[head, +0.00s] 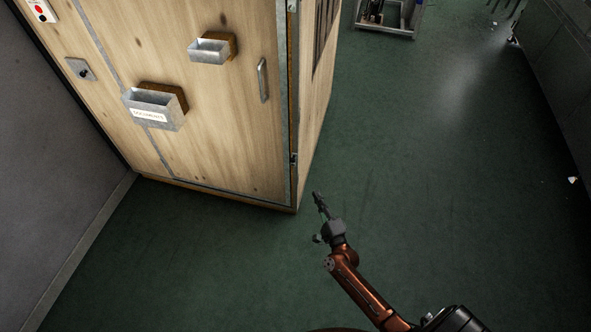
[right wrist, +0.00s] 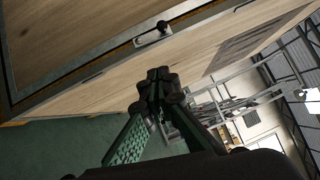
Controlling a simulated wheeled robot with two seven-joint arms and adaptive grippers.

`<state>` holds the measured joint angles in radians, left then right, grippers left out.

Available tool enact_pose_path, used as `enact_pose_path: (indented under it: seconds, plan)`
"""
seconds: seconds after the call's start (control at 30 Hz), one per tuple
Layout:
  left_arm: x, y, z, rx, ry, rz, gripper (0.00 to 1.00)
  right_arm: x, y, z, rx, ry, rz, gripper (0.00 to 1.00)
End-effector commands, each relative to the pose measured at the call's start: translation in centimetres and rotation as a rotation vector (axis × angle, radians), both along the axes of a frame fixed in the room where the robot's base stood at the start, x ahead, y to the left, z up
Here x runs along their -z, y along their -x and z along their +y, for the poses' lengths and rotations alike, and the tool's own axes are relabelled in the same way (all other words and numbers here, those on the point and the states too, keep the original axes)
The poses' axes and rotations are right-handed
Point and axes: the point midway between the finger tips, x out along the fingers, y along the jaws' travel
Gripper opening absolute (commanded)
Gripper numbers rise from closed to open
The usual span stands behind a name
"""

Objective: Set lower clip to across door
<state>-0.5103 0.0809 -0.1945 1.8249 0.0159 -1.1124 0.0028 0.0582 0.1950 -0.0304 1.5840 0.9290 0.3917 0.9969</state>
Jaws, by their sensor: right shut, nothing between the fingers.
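The wooden dryer door (head: 230,120) has a metal-edged frame. The lower clip (head: 294,159) is a small dark and metal fitting low on the door's right edge. In the right wrist view the lower clip (right wrist: 152,37) shows as a metal plate with a black knob, at the upper middle. I cannot tell which way it is turned. My right gripper (head: 319,199) is shut and empty, below and right of the clip, apart from it. Its closed fingertips (right wrist: 160,77) show below the clip in the wrist view. My left gripper is not in view.
The door carries a handle (head: 263,80), a labelled metal document box (head: 153,114) and a smaller metal box (head: 209,51). Another fitting (head: 292,6) sits high on the same edge. A grey cart (head: 388,32) stands at the back.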

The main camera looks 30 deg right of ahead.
Motion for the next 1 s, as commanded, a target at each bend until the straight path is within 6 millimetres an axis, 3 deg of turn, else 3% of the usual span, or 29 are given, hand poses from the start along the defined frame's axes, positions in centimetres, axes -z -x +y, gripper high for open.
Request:
enact_pose_path:
  seconds: [0.17,0.57,1.0]
  plan:
    - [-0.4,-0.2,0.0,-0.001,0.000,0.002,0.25,-1.0,-0.4,-0.2,0.005,-0.037,-0.035,0.00]
    - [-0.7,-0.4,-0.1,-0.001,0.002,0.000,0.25,-1.1,-1.3,-0.4,0.006,-0.034,-0.035,0.00]
    - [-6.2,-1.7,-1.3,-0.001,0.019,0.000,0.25,-2.0,-9.4,-2.2,0.005,-0.033,-0.032,0.00]
